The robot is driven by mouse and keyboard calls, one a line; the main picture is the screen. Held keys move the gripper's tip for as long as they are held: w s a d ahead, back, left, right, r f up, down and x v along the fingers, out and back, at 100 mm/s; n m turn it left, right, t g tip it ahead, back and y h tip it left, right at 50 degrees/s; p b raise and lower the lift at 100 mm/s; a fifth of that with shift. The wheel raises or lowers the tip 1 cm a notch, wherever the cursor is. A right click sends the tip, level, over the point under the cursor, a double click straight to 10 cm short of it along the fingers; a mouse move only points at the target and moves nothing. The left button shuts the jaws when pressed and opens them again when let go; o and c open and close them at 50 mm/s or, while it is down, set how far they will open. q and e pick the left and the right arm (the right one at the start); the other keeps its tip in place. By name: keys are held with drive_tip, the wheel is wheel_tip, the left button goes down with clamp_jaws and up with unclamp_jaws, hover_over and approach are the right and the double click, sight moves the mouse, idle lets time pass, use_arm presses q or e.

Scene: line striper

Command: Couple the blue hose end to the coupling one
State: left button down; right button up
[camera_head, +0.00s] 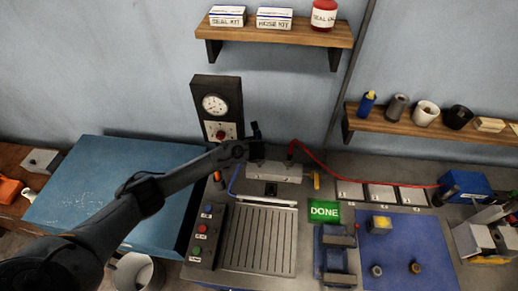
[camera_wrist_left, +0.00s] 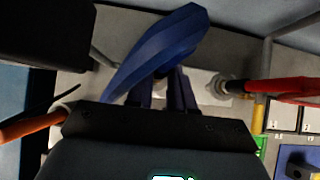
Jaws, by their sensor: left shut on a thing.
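My left gripper (camera_head: 254,136) is above the left part of a grey metal block (camera_head: 285,175) at the back of the bench. In the left wrist view its dark fingers (camera_wrist_left: 168,92) are shut on the blue hose end, and the blue hose (camera_wrist_left: 158,50) bulges across them. A thin stretch of blue hose (camera_head: 235,180) shows left of the block in the head view. The coupling under the fingers is hidden, so I cannot tell whether the hose end touches it. A red hose (camera_wrist_left: 285,87) sits on a metal fitting (camera_wrist_left: 222,87) at the block's right.
A gauge panel (camera_head: 216,106) stands behind my left arm. An orange handle (camera_wrist_left: 32,127) lies left of the gripper and a yellow lever (camera_head: 316,181) right of the block. A green DONE pad (camera_head: 324,211), a blue mat (camera_head: 410,250) and a button box (camera_head: 205,235) are in front.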

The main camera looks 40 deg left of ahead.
use_arm(q)
drive_tip(key=shift+f+b, duration=1.4)
drive_tip(key=shift+f, duration=0.2)
idle(1.5)
drive_tip(key=c, duration=0.6)
unclamp_jaws()
drive_tip(key=shift+r, duration=0.1)
drive_tip(key=shift+p+v, duration=0.75)
drive_tip(key=shift+p, duration=0.25)
drive_tip(key=shift+p+v, duration=2.65)
drive_tip(key=shift+p, duration=0.2)
drive_tip(key=shift+s, duration=0.1)
